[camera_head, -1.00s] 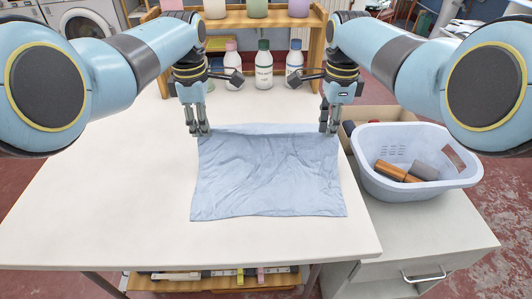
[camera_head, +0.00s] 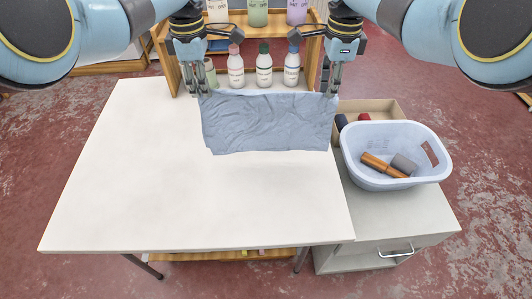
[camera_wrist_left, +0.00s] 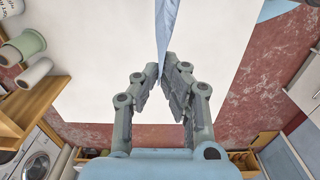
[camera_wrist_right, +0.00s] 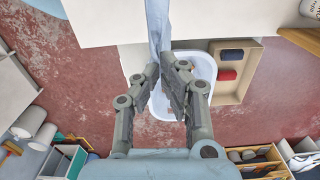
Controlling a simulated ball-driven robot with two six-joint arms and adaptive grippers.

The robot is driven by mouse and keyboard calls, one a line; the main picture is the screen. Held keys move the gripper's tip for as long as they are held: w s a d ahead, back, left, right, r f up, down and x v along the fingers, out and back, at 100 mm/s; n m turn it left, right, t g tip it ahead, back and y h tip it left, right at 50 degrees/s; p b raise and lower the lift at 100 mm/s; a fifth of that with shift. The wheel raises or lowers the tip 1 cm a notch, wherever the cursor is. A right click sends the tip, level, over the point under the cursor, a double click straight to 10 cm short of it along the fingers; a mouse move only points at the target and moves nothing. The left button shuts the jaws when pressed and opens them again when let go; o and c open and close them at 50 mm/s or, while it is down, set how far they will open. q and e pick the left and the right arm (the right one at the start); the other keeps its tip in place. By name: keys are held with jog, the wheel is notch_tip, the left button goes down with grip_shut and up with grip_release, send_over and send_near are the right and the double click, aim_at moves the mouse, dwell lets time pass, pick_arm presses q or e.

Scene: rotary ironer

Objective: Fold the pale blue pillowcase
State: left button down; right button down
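The pale blue pillowcase (camera_head: 268,123) is stretched between my two grippers at the back of the white table (camera_head: 200,205). My left gripper (camera_head: 203,92) is shut on its back left corner. My right gripper (camera_head: 331,93) is shut on its back right corner. The top edge is nearly straight and the body is lightly wrinkled. The cloth shows edge-on between the fingertips in the left wrist view (camera_wrist_left: 167,32) and the right wrist view (camera_wrist_right: 157,32), so it seems to hang from the grippers. I cannot tell whether its lower edge touches the table.
Several bottles (camera_head: 264,66) stand by a wooden shelf (camera_head: 168,60) just behind the cloth. A pale laundry basket (camera_head: 385,182) with brown and grey items stands on a side cabinet (camera_head: 400,212) at right, before a cardboard box (camera_head: 390,107). The table's front and left are clear.

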pick_arm(q)
jog(key=shift+r, duration=0.35)
pick_arm(e)
jog(key=shift+r, duration=0.35)
pick_arm(q)
jog(key=shift+w+f, duration=0.1)
jog(key=shift+f, duration=0.05)
pick_arm(e)
jog(key=shift+w+f, duration=0.1)
jog(key=shift+f, duration=0.05)
